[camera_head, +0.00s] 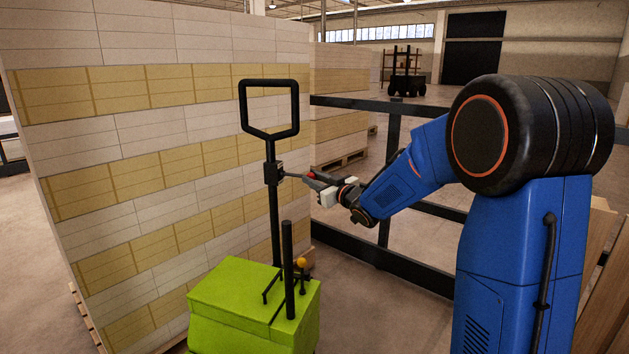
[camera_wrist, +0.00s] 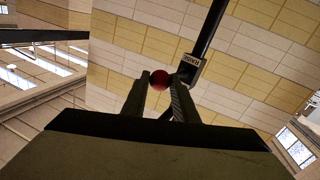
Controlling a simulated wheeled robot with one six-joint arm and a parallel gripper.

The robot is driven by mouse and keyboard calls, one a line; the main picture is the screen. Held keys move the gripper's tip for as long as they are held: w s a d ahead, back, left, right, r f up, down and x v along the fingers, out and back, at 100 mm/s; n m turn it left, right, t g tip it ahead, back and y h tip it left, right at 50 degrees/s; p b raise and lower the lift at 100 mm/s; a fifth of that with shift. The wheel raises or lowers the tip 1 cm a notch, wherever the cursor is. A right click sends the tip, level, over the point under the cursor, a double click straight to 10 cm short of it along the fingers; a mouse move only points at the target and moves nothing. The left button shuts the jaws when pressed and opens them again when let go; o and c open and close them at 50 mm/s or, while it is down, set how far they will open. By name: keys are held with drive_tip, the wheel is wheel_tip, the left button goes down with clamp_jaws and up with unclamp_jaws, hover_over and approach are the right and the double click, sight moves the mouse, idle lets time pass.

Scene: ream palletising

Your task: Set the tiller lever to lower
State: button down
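The tiller (camera_head: 274,215) is a black upright post with a loop handle on top, rising from a lime-green truck body (camera_head: 240,300). A dark control block (camera_head: 273,172) sits midway up the post. The tiller lever (camera_head: 293,176) sticks out of the block to the right. Its red knob (camera_wrist: 159,79) lies between my fingertips in the wrist view. My gripper (camera_head: 312,178) reaches in from the right, its fingers close on both sides of the knob and apparently shut on it.
A tall stack of white and yellow reams (camera_head: 160,130) stands close behind the tiller. A black rail fence (camera_head: 395,150) runs behind my arm. A short black post (camera_head: 288,270) and an orange knob (camera_head: 301,262) rise from the truck body. Floor is open beyond the fence.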

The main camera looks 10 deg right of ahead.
drive_tip(key=shift+a+r+n+g, duration=0.1)
drive_tip(key=shift+r+n+g, duration=0.2)
drive_tip(key=shift+r, duration=0.35)
drive_tip(key=shift+w+a+r+n+g+h, duration=0.1)
drive_tip(key=shift+a+r+n+g+h, duration=0.15)
drive_tip(key=shift+r+g, duration=0.35)
drive_tip(key=shift+w+a+r+n+g+h, duration=0.1)
drive_tip(key=shift+r+n+g+h, duration=0.3)
drive_tip(key=shift+r, duration=0.25)
drive_tip(key=shift+r+g, duration=0.3)
drive_tip(key=shift+r, duration=0.2)
drive_tip(key=shift+w+h, duration=0.1)
drive_tip(key=shift+h, duration=0.15)
drive_tip(key=c, duration=1.4)
unclamp_jaws()
drive_tip(key=shift+c, duration=0.2)
drive_tip(key=v, duration=1.7)
drive_tip(key=shift+s, duration=0.25)
